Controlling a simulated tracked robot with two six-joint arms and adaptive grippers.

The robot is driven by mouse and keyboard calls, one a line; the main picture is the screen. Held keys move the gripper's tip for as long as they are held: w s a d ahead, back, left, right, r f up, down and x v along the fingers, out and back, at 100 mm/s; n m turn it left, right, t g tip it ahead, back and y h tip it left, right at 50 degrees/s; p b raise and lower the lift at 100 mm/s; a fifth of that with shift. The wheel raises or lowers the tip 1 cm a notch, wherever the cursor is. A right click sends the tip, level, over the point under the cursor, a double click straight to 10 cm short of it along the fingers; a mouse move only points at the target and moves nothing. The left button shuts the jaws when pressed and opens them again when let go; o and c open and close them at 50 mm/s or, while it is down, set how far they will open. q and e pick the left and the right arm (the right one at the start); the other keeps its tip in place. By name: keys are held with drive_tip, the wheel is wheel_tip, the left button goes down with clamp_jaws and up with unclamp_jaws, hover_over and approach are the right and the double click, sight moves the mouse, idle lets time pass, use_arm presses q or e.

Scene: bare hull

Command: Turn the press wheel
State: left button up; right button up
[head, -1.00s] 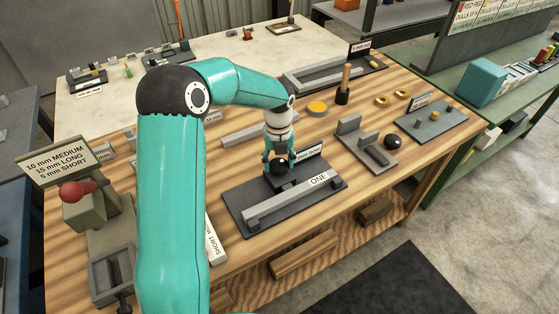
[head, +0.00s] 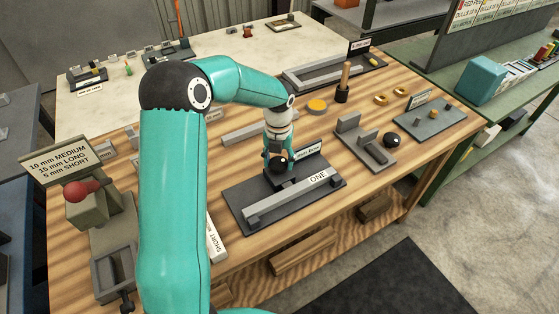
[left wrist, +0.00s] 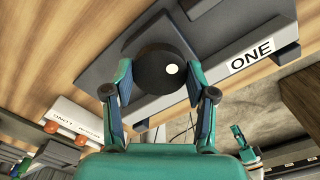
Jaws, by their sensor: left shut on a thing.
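A black round wheel (head: 280,165) with a rounded top sits on a dark base plate (head: 243,212), behind a grey bar marked ONE (head: 264,208). In the left wrist view the wheel (left wrist: 158,73) shows as a thick dark disc with a white dot. My left gripper (head: 279,159) points down and is shut on this wheel. In the left wrist view its fingers (left wrist: 160,80) lie on the wheel's left and right sides. A small label (head: 309,151) stands behind the wheel, partly hidden.
A press-like stand with a red ball handle (head: 83,190) is at the left. A grey bracket (head: 362,143) and a black ball (head: 391,139) are to the right. A wooden-handled tool (head: 343,84) stands behind.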

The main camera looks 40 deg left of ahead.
sight(279, 163)
use_arm(q)
drive_tip(key=o, duration=1.2)
drive_tip(key=shift+c, duration=0.2)
drive_tip(key=shift+r, duration=0.1)
wheel_tip(279, 163, up, 12)
